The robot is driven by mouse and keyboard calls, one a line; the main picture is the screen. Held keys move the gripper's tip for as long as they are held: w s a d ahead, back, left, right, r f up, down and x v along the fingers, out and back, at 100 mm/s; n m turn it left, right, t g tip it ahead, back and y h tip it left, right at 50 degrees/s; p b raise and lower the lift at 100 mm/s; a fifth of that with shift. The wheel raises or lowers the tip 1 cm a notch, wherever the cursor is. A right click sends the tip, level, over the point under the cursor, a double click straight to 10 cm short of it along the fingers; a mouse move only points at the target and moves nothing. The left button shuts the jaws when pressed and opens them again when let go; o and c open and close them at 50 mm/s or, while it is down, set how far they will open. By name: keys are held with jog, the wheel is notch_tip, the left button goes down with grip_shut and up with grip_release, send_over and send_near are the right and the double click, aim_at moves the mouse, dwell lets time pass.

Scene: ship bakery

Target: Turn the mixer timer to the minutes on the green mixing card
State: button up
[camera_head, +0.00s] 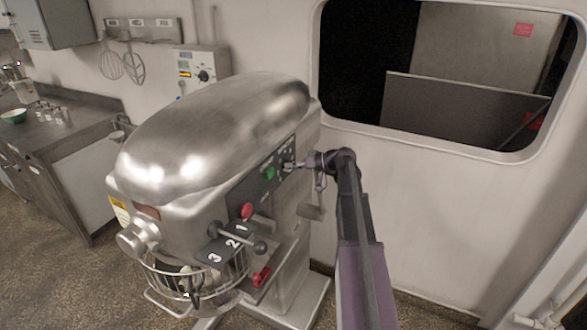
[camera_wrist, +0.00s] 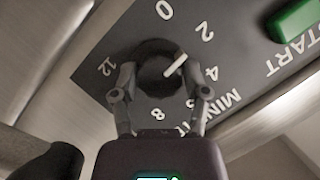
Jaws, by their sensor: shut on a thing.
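The mixer timer is a round black knob (camera_wrist: 150,62) with a white pointer line, set in a dark dial plate (camera_wrist: 92,75) printed with numbers. The 0, 2, 4, 8 and 12 are readable in the wrist view. The pointer points between 2 and 4. My gripper (camera_wrist: 160,92) is shut on the knob, one finger on each side. In the head view, my gripper (camera_head: 298,164) reaches the control panel on the right side of the silver mixer (camera_head: 210,125). I cannot make out a green mixing card in either view.
A green START button (camera_wrist: 296,18) is beside the dial. A red button (camera_head: 247,211) and a speed lever (camera_head: 258,246) are lower on the mixer. A bench (camera_head: 75,135) with a green bowl (camera_head: 14,116) stands at left. A wall opening is behind my arm.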

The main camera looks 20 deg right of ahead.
jog(key=shift+w+a+r, duration=0.1)
jog(key=shift+w+a, duration=0.1)
jog(key=o, duration=1)
jog(key=shift+o, duration=0.6)
jog(key=shift+w+a, duration=0.15)
jog(key=shift+s, duration=0.2)
